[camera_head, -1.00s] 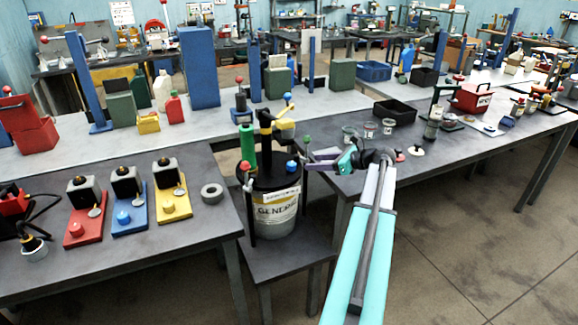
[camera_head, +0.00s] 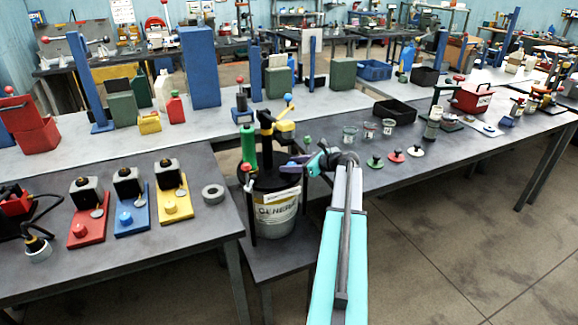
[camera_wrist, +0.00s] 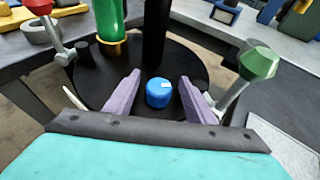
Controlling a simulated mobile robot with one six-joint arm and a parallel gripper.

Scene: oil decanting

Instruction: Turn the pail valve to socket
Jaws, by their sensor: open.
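The pail (camera_head: 278,217), with a white and yellow label and a black lid, stands on a low stand between the benches. In the wrist view, a round blue knob (camera_wrist: 159,96) with a small white mark sits on the black lid (camera_wrist: 85,85). My gripper (camera_wrist: 160,78) is open, its purple fingers on either side of the knob with gaps to it. Which fitting is the valve, and any socket, I cannot tell for sure.
A green cylinder (camera_wrist: 110,20) and a black post (camera_wrist: 156,30) rise from the lid behind the knob. A red-knobbed lever (camera_wrist: 50,25) is at left, a green-knobbed one (camera_wrist: 257,62) close by my right finger. Three small capped discs (camera_head: 396,156) lie on the right bench.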

